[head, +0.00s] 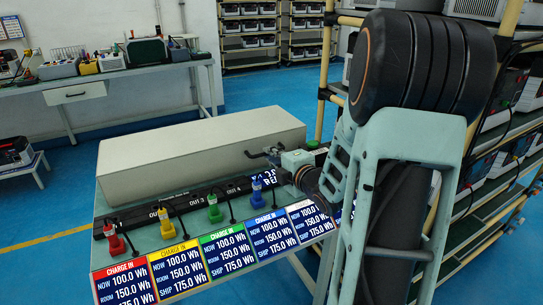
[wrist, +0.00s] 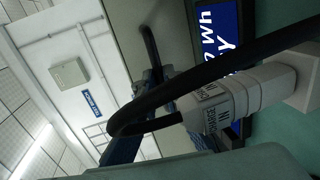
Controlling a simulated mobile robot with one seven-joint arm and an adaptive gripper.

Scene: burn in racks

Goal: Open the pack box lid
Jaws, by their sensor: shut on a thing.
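The pack box (head: 190,155), long and pale grey, lies on the bench, its lid apparently closed. Part of a pale grey side also shows in the wrist view (wrist: 172,35). My gripper (head: 268,152) is beside the right end of its front side, pointing left. A white plug (wrist: 235,100) marked CHARGE stands close to my wrist camera. Its thick black cable (wrist: 120,122) loops across the wrist view and hides part of the area around the jaws.
In front of the box runs a black strip (head: 165,210) with red (head: 114,240), yellow (head: 166,224), green (head: 214,209) and blue (head: 257,195) plugs. Charge cards (head: 180,272) line the bench's front. A shelf rack (head: 505,185) stands right; another workbench (head: 130,75) stands behind.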

